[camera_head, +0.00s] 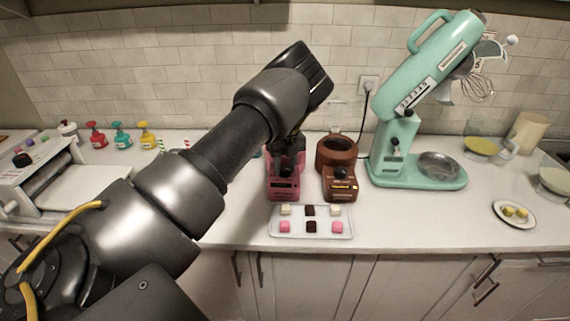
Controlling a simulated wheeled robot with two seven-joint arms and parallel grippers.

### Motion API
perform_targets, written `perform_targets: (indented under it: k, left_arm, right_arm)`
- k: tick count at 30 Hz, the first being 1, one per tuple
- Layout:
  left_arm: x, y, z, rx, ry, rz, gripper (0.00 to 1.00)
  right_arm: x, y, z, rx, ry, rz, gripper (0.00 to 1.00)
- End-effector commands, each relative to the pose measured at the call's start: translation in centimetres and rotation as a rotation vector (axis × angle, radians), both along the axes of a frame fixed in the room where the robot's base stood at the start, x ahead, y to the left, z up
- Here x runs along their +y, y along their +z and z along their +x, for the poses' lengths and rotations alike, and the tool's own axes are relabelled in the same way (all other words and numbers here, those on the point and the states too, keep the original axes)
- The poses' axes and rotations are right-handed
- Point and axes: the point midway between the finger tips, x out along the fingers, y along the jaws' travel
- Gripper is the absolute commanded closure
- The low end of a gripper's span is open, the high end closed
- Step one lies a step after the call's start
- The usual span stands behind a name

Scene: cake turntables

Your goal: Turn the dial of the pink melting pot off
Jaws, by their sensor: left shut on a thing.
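The pink melting pot (283,189) stands on the counter, left of a brown melting pot (336,153). My left arm comes in from the left and reaches over the pink pot, hiding most of its bowl. My left gripper (288,155) points down at the pink pot and is shut on its dial; the fingertips and the dial are small, dark and mostly hidden. My right gripper is not in view.
A white tray (311,235) with several pink, brown and cream sweets lies in front of the pots. A mint stand mixer (395,150) stands at the right. A small plate (500,220) is further right. Coloured pump bottles (121,137) stand at the back left.

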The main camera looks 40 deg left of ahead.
Motion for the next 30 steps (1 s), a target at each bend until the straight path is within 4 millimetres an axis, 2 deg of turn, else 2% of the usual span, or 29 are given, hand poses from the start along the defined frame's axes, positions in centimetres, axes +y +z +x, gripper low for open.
perform_targets:
  k: [10,26,27,30]
  left_arm:
    - [0.1,0.17,0.11,-0.004,0.127,0.003,0.86]
    - [0.14,0.16,0.1,-0.004,0.148,0.003,0.86]
    - [0.14,0.16,0.1,-0.004,0.148,0.003,0.58]
    - [0.12,0.13,0.08,-0.003,0.147,0.002,0.45]
  right_arm:
    - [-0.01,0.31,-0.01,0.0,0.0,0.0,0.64]
    - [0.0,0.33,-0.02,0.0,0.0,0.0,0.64]
    - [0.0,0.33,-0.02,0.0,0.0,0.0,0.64]
    - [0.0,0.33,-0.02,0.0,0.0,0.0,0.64]
